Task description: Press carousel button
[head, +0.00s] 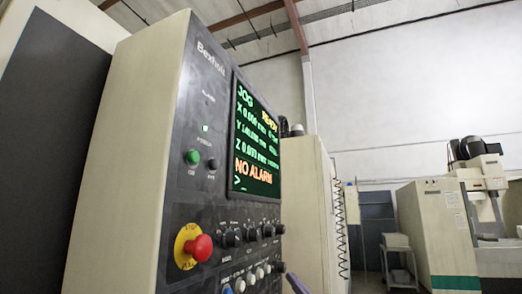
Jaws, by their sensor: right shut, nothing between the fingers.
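A machine control panel (150,160) stands close on the left, its dark face angled to the right. Near its lower edge is a row of small pale buttons (250,278), cut off by the bottom of the view. I cannot read which one is the carousel button. A row of dark knobs (252,234) sits just above them. The tip of my right gripper (296,284) shows as a small dark, bluish shape at the bottom edge, just right of the button row. It is shut and empty. I cannot tell whether it touches the panel. My left gripper is out of view.
A red emergency stop (199,248) on a yellow ring, a green button (193,157) and a lit screen (256,140) reading NO ALARM are on the panel. A beige cabinet (307,200) stands behind it. A grey cart (398,260) and another machine (440,235) are farther right.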

